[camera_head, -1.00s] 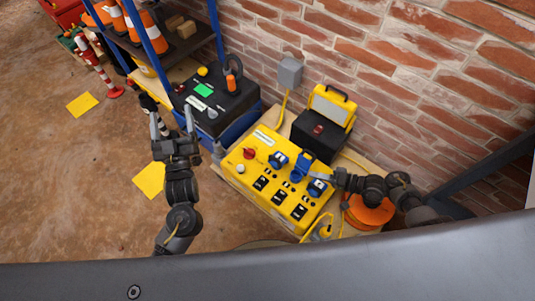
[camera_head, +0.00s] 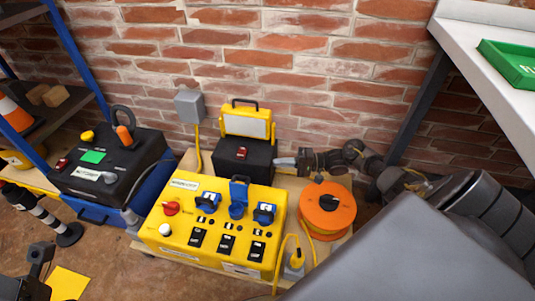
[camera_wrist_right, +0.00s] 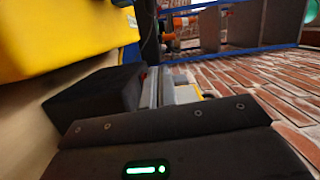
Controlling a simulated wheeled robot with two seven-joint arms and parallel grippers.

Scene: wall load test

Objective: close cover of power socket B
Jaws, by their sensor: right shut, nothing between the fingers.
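The yellow power box (camera_head: 215,225) stands on a low wooden board, with three blue sockets on its top. The middle socket (camera_head: 237,210) has its blue cover (camera_head: 239,188) standing up, open. The left socket (camera_head: 207,202) and right socket (camera_head: 265,213) look covered. The socket letters are too small to read. My right gripper (camera_head: 284,162) is shut and empty, behind and right of the box, beside the black case; its fingers also show in the right wrist view (camera_wrist_right: 178,90). My left gripper (camera_head: 42,254) is partly in view at the lower left edge; its jaw opening is unclear.
An orange cable reel (camera_head: 327,208) is to the right. A black-and-blue unit (camera_head: 105,165) is to the left. A white shelf (camera_head: 490,60) overhangs at upper right. The brick wall closes the back.

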